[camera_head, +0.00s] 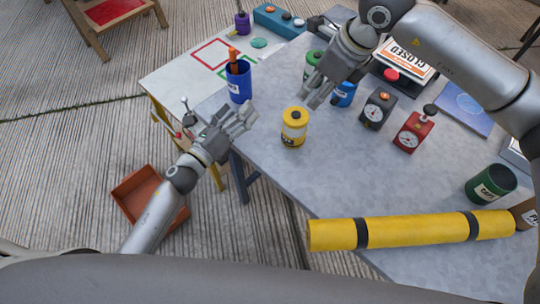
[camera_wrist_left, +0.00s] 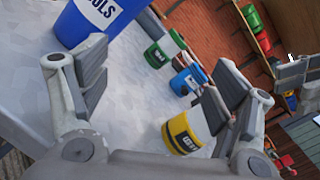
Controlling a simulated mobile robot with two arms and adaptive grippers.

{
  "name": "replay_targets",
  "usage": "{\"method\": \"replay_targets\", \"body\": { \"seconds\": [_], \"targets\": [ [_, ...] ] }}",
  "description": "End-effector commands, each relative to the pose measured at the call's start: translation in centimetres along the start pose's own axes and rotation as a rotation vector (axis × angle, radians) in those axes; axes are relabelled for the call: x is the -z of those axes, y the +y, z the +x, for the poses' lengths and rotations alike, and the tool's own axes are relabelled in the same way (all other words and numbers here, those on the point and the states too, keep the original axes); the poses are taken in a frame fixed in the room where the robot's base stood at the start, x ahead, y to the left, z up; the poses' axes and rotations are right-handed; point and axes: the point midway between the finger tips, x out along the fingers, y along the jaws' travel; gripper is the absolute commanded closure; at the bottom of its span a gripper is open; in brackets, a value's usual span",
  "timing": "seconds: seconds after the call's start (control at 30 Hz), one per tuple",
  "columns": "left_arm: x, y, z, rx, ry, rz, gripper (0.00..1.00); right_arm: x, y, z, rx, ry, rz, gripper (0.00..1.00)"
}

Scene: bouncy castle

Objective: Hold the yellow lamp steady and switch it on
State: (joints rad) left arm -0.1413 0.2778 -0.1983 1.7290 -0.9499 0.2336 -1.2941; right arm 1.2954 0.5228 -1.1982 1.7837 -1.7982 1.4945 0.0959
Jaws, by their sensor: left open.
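A blue tools cup (camera_head: 239,85) stands behind my left gripper. Green and blue cans (camera_head: 344,95), a black gauge (camera_head: 376,109) and a red gauge (camera_head: 413,132) stand right of the lamp. A yellow roll (camera_head: 400,231) lies in front. The table between lamp and roll is clear.

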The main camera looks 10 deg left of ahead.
Motion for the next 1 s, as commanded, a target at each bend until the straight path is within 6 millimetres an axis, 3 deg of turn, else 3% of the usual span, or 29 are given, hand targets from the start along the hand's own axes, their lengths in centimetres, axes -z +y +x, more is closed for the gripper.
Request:
{"method": "replay_targets", "body": {
  "seconds": [0.3,0.6,0.77,1.0],
  "targets": [
    [6.4,-6.4,-3.5,0.016,0.015,0.445,0.17,0.0,0.0,0.0,0.000,0.000,0.000,0.64],
    [9.9,-9.1,-5.3,0.003,0.049,0.644,0.17,0.0,0.0,0.0,0.000,0.000,0.000,0.64],
    [10.2,-9.2,-4.3,0.004,0.051,0.659,0.17,0.0,0.0,0.0,0.000,0.000,0.000,0.64],
    [10.3,-9.2,-0.4,0.004,0.050,0.658,0.17,0.0,0.0,0.0,0.000,0.000,0.000,0.64]
  ]
}}
